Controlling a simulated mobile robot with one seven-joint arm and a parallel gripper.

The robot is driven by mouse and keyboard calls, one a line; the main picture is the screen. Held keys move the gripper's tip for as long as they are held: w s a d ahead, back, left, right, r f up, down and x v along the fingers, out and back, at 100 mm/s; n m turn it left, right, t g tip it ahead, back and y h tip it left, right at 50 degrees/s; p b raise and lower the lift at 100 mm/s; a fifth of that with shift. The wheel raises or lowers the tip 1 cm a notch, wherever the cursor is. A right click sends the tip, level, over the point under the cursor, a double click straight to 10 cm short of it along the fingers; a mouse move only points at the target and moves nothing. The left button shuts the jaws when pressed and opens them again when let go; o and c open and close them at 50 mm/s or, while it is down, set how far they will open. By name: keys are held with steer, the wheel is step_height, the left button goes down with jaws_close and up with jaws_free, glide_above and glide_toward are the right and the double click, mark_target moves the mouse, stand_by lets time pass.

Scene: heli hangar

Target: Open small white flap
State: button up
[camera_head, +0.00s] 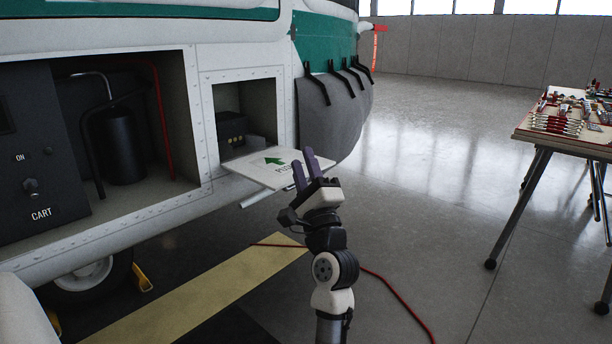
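The small white flap (262,171) is swung down and out from the lower edge of a small opening in the helicopter's side. It lies roughly level, with a green arrow and partly hidden lettering on its upper face. The small compartment (237,118) behind it is uncovered and holds a dark box. My gripper (305,163) is at the flap's right end, its two purple fingers pointing up and a little apart. In this view the fingers overlap the flap's edge; I cannot tell whether they touch it. I see nothing between the fingers.
A larger open bay (128,140) with a black cylinder and CART panel lies left. A grey cover (335,112) hangs on the hull to the right. A table (570,142) with tools stands far right.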

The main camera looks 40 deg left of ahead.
steer(key=shift+s+d+f, duration=0.3)
steer(key=shift+d+f, duration=0.15)
stand_by(0.6)
